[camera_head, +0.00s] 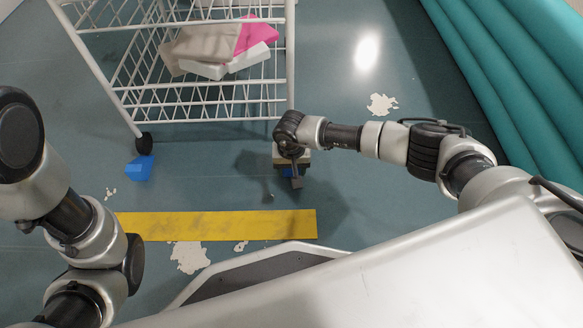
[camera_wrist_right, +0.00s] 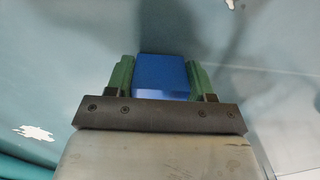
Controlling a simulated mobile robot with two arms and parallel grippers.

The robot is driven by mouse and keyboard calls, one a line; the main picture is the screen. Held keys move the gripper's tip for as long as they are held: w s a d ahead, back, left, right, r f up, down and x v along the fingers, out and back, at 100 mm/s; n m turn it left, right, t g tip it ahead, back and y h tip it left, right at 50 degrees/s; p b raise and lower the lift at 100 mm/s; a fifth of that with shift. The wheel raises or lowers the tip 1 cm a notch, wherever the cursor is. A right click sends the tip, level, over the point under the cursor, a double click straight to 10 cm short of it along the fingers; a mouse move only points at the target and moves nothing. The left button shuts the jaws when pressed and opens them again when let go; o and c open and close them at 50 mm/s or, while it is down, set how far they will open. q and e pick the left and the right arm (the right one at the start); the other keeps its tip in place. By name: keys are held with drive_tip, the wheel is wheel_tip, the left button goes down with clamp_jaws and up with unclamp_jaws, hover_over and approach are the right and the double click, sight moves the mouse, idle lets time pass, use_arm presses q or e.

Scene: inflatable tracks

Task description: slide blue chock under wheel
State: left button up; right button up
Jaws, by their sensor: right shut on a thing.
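A blue chock (camera_wrist_right: 163,74) is between the green-padded fingers of my right gripper (camera_wrist_right: 163,80), which is shut on it. In the head view my right gripper (camera_head: 290,172) hides most of this chock, and only a bit of blue shows. A second blue chock (camera_head: 139,168) lies on the floor beside the black left caster wheel (camera_head: 144,143) of the white wire cart (camera_head: 200,122). The right gripper is near the cart's front right corner post, and the wheel there is hidden behind my wrist. My left gripper is out of view; only its arm shows.
A yellow strip (camera_head: 217,225) lies on the floor in front of the cart. The cart holds a grey-brown cloth, white blocks and a pink item. Teal inflatable tubes (camera_head: 510,80) run along the right.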

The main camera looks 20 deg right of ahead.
drive_tip(key=o, duration=1.1)
